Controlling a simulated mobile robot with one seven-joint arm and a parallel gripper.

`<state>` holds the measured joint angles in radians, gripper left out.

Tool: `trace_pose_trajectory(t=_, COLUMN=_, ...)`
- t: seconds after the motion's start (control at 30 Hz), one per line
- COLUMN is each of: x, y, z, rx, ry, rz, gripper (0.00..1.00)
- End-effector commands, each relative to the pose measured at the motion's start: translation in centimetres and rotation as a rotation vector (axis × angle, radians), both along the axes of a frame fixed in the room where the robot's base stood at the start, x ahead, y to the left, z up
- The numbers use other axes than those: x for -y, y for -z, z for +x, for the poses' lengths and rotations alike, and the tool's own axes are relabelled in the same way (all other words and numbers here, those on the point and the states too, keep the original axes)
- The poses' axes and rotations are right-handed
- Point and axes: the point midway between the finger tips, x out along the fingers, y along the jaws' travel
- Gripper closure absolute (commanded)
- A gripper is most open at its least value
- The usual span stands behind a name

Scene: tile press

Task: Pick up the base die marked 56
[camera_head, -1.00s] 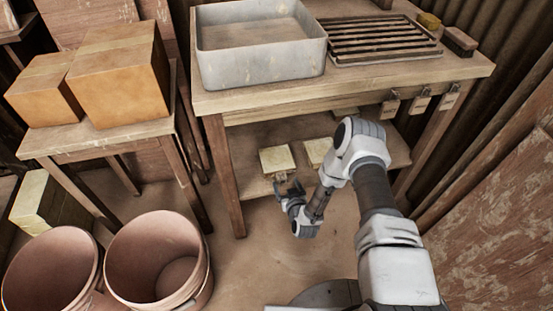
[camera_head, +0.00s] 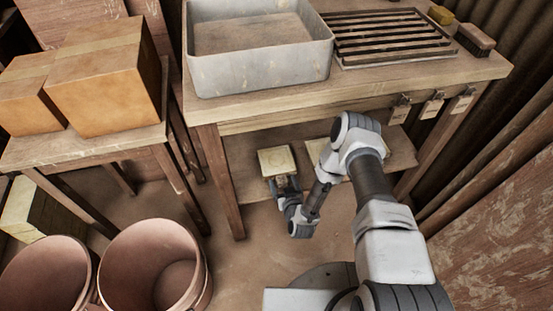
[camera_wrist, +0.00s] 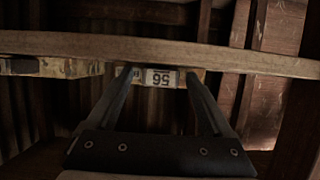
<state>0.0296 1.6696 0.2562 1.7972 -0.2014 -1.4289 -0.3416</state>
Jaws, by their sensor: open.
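The base die marked 56 (camera_wrist: 160,78) shows its upside-down label in the wrist view, between my finger tips. In the head view a pale square block (camera_head: 274,160) lies on the lower shelf, right behind my gripper; its label does not show there. My gripper (camera_head: 286,184) is open and empty at the shelf's front. In the wrist view my gripper (camera_wrist: 158,76) points at the die's labelled face, one finger toward each side. I cannot tell whether the fingers touch it. A second block (camera_head: 314,149) is partly hidden by my arm.
The blocks lie on the lower shelf (camera_head: 245,180) of a wooden bench (camera_head: 350,97). The bench top carries a grey basin (camera_head: 262,70) and a slatted rack (camera_head: 385,35). Tags (camera_head: 432,104) hang from its front. Buckets (camera_head: 155,270) and a small table (camera_head: 90,147) with boxes stand left.

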Motion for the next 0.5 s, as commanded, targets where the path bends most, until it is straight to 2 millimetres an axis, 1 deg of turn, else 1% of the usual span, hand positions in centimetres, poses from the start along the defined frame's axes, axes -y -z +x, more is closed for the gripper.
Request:
trace_pose_trajectory(t=0.33, x=-0.04, y=0.06, z=-0.16, rx=0.0, ry=0.0, rz=0.0, gripper=0.15)
trace_pose_trajectory(t=0.47, x=-0.04, y=0.05, z=-0.15, rx=0.0, ry=0.0, rz=0.0, gripper=0.38)
trace_pose_trajectory(t=0.5, x=-0.03, y=0.05, z=-0.14, rx=0.0, ry=0.0, rz=0.0, gripper=0.46)
